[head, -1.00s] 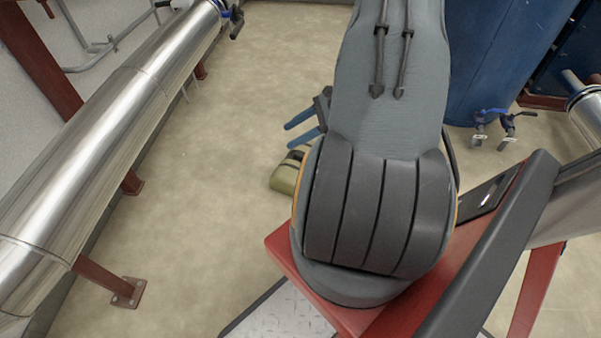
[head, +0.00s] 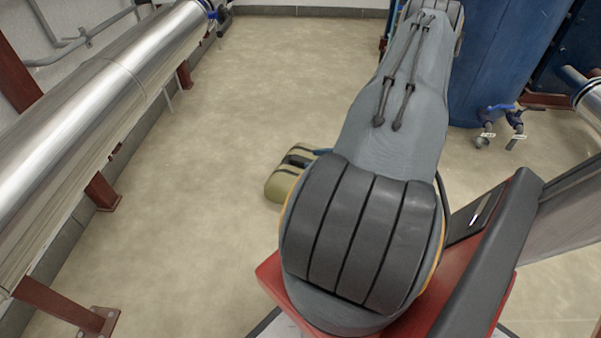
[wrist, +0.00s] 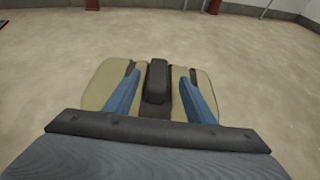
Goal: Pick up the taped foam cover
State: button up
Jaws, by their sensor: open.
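The foam cover (head: 277,187) is olive-green with dark tape bands and lies on the floor left of my arm in the head view. My arm hides its right part. In the wrist view the cover (wrist: 102,88) spans the middle, its two olive ends showing on either side. A dark raised block (wrist: 157,84) stands at its centre. My gripper (wrist: 159,78) is open, with one blue finger on each side of the block and a gap to it. I cannot tell whether the fingers touch the cover.
A shiny metal pipe (head: 95,115) on red-brown supports (head: 103,190) runs along the left wall. A blue tank (head: 500,60) with small valves (head: 500,122) stands at the back right. The floor (head: 190,200) between pipe and cover is clear.

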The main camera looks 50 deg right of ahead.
jog(key=b+x, duration=0.3)
jog(key=x, duration=0.1)
jog(key=shift+a+f, duration=0.15)
jog(key=shift+f, duration=0.1)
jog(key=shift+w+a+f, duration=0.1)
jog(key=shift+w, duration=0.35)
grip_shut()
